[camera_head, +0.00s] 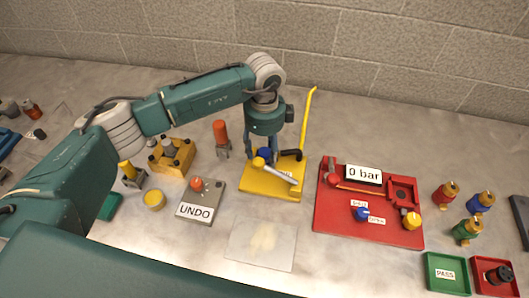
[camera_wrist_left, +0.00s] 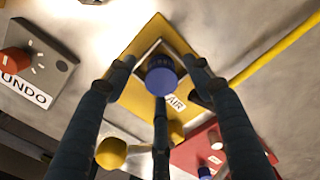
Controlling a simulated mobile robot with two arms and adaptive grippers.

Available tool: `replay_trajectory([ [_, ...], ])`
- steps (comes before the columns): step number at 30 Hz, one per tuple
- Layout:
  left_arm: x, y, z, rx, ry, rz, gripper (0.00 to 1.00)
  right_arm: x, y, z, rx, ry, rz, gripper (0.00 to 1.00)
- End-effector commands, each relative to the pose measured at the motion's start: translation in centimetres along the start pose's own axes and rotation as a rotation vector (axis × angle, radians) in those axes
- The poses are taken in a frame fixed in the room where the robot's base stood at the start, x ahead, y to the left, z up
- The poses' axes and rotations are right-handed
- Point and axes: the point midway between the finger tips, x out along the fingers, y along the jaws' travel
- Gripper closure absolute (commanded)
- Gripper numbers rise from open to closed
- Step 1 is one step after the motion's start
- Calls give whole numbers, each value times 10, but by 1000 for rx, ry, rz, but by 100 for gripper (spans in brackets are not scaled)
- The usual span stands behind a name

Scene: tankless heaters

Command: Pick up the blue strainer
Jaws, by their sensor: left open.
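A blue round piece, which I take for the blue strainer (camera_wrist_left: 161,76), sits on a yellow stand (camera_wrist_left: 140,96) labelled AIR. In the head view, the blue piece (camera_head: 264,154) is partly hidden by my left gripper (camera_head: 268,147), which points down over the yellow stand (camera_head: 258,189). In the left wrist view, the fingers of my left gripper (camera_wrist_left: 160,78) are open and spread around the blue piece. I cannot tell whether they touch it. Another blue fitting (camera_head: 480,202) stands at the far right. My right gripper is not in view.
A yellow lever (camera_head: 308,115) rises beside the stand. The UNDO box (camera_head: 201,203) is at its left, and the red 0 bar rig (camera_head: 335,213) at its right. Red and green fittings and the green PASS tray (camera_head: 431,274) are further right. A pale sheet (camera_head: 250,255) lies in front.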

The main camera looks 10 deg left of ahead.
Motion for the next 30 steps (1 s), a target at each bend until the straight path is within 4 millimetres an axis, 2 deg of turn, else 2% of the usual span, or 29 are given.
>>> replay_trajectory([
  [7,2,0,0,0,1,-2,50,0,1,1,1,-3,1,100],
  [12,2,0,0,0,1,-1,84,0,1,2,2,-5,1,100],
  [14,2,0,0,0,1,-1,96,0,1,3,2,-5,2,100],
  [15,2,0,0,0,1,-1,98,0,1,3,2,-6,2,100],
  [25,-2,-1,0,0,1,-2,100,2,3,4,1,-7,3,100],
  [30,-17,-2,-1,1,2,-5,100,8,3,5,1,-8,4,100],
])
